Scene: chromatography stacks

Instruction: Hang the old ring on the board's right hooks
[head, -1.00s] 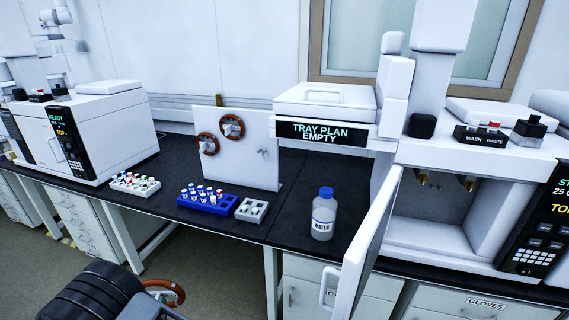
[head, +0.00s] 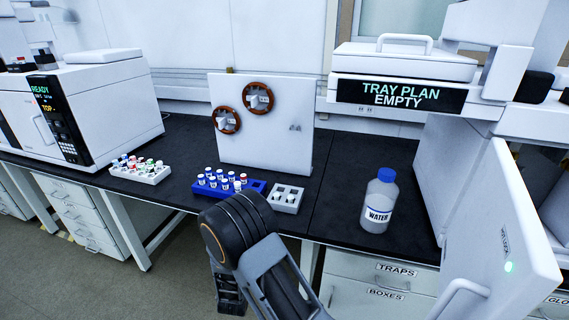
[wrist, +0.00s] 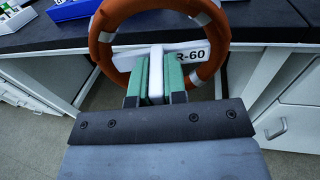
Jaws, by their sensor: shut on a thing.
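The wrist view shows an orange-brown ring (wrist: 107,55) with pale grey bands and a white label reading "R-60" in part. My gripper (wrist: 156,75) is shut on a white tab of this ring, between its green pads. In the head view my arm hides the gripper and held ring. The white board (head: 245,148) stands upright on the bench. Two similar brown rings hang on it, one upper (head: 271,102) and one lower left (head: 217,124). The small right hooks (head: 295,127) look bare.
In front of the board are a blue vial rack (head: 208,199) and a grey tray (head: 287,205). A water bottle (head: 379,203) stands right of the board. An open white door (head: 500,245) juts out at right. A white vial rack (head: 142,175) sits at left.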

